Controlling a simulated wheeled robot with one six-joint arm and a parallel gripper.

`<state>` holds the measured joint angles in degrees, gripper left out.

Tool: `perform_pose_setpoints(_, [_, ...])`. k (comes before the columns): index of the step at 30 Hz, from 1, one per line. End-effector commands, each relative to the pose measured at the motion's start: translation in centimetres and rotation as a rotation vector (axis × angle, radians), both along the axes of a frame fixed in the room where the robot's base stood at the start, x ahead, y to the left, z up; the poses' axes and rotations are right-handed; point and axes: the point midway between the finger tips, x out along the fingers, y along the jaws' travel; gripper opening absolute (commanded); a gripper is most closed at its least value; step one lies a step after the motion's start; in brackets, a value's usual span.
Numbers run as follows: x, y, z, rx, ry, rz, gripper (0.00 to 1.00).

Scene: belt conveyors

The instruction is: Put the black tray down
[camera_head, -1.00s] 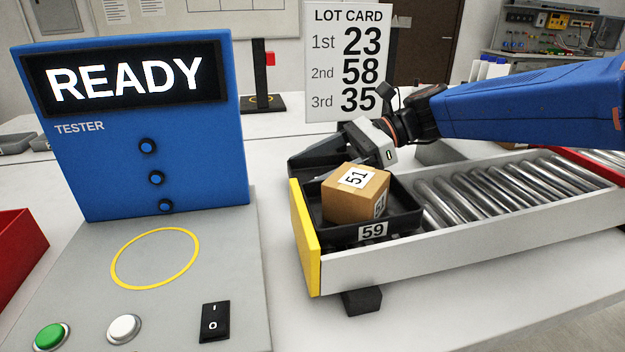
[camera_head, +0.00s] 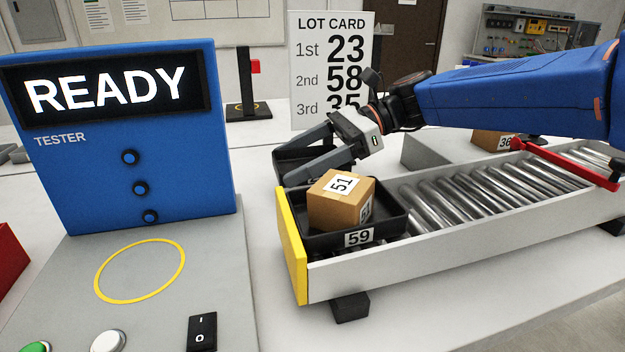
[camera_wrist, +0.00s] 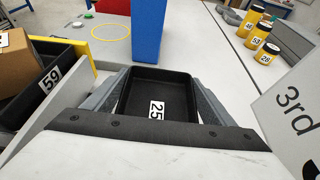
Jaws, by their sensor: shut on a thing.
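My gripper (camera_head: 282,166) is shut on a small empty black tray (camera_head: 300,156), seen just behind the conveyor's yellow end in the head view. In the wrist view the tray (camera_wrist: 160,82) sits between both fingers, with a label 25 on its inside. Its underside is hidden, so I cannot tell whether it touches the table. Another black tray (camera_head: 392,228), labelled 59, stands on the conveyor with a brown box (camera_head: 325,212) labelled 51 in it.
The roller conveyor (camera_head: 420,257) with its yellow end plate (camera_head: 291,245) lies in front of my gripper. The blue tester (camera_head: 120,200) reads READY at left. The lot card (camera_head: 310,30) stands behind.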

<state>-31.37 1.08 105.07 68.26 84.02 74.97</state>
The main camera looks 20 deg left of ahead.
Motion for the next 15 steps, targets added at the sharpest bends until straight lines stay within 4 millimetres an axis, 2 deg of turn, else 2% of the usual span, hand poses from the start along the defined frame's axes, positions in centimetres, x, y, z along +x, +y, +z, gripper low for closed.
perform_pose_setpoints(2, [0.0,0.0,-0.9,-0.002,0.003,0.000,0.55])
perform_pose_setpoints(8, [0.0,0.0,-2.1,-0.001,0.002,0.000,0.55])
perform_pose_setpoints(15, [0.0,0.0,-5.0,0.000,0.002,0.000,0.55])
